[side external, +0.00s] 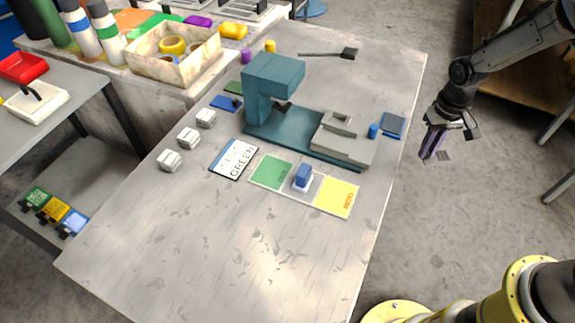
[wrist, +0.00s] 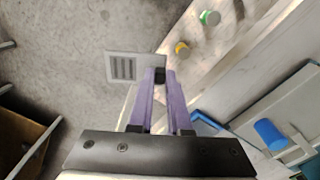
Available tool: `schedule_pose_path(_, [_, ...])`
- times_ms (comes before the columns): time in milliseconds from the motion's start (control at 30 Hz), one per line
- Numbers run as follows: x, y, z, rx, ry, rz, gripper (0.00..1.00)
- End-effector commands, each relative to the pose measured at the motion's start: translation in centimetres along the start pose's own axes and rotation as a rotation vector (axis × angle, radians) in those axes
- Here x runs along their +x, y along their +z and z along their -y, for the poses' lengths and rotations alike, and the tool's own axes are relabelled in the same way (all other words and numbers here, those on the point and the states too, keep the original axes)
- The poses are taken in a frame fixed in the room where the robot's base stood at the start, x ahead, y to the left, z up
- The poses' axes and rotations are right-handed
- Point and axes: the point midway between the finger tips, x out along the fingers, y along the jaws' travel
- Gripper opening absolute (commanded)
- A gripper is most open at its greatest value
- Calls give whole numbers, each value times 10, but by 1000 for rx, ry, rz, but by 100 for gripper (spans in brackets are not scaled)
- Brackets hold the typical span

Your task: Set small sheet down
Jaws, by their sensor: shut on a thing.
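The small sheet (wrist: 122,68) is a pale grey square with a darker striped panel, seen in the wrist view at the fingertips. In the side view it shows as a small grey piece (side external: 444,156) beside the fingers. My gripper (side external: 431,146), with purple fingers, is shut on it by an edge, off the right side of the table (side external: 180,270) and over the floor. In the wrist view the fingers (wrist: 160,80) partly cover its right edge. A mat with a green part (side external: 271,172) and a yellow part (side external: 336,197) lies on the table, with a blue-topped block (side external: 303,177) between them.
A teal press (side external: 272,85) with a grey bed (side external: 343,140) stands mid-table. White blocks (side external: 188,138) line the left. The table's front is clear.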

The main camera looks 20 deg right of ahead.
Motion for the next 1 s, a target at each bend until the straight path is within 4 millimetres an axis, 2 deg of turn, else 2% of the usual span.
schedule_pose_path(267, [-10,3,0,490,-1,-3,0])
schedule_pose_path(467, [-23,2,9,830,-2,-3,0])
schedule_pose_path(667, [-38,0,26,1152,-3,-2,0])
schedule_pose_path(1000, [-70,2,70,1665,-4,-2,0])
